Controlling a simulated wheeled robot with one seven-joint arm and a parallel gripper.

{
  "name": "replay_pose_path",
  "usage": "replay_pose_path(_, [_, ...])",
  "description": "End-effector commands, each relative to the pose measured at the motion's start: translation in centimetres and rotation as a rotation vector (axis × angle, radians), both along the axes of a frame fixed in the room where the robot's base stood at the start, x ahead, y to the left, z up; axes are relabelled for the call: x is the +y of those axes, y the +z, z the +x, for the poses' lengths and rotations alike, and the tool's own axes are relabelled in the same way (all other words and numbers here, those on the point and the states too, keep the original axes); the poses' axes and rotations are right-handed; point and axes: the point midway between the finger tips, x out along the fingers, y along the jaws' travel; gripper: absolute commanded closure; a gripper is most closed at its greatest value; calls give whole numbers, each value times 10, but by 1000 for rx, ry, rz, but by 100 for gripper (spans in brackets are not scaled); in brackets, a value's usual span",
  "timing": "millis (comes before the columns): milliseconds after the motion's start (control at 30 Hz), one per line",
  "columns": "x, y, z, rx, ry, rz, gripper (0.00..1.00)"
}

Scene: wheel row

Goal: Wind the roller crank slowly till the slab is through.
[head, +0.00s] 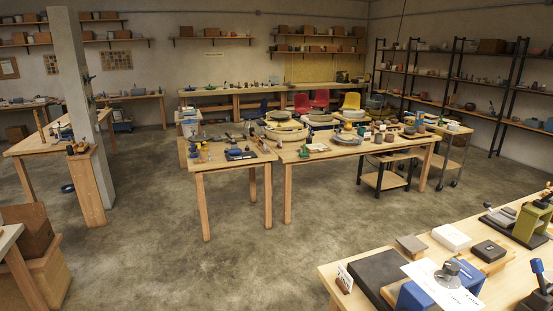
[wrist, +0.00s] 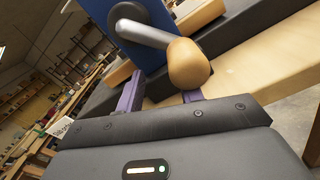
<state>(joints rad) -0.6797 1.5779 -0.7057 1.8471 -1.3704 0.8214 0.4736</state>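In the wrist view the roller crank is close: a silver crank arm (wrist: 145,33) runs from a dark hub on a blue housing (wrist: 95,10) to a rounded wooden knob (wrist: 188,66). My gripper (wrist: 163,88) has its two purple fingers apart. The knob overlaps the right finger and hides its tip; the left finger stands clear of the knob. I cannot tell whether the knob touches a finger. In the head view the blue roller housing (head: 413,296) is at the lower right, partly covered by a white sheet (head: 446,288). I cannot make out the slab.
The near workbench (head: 327,270) also bears a dark flat board (head: 377,269), a white box (head: 451,237), a dark block (head: 489,250) and a green device (head: 533,222). Tables with pottery (head: 345,150) stand beyond. The concrete floor (head: 240,260) between is clear.

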Motion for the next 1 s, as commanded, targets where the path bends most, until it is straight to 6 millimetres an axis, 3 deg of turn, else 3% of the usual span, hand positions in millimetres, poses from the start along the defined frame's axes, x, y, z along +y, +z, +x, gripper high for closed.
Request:
replay_pose_path(367, [3,1,-1,0,1,0,53])
replay_pose_path(1000, [42,1,-15,0,2,-1,53])
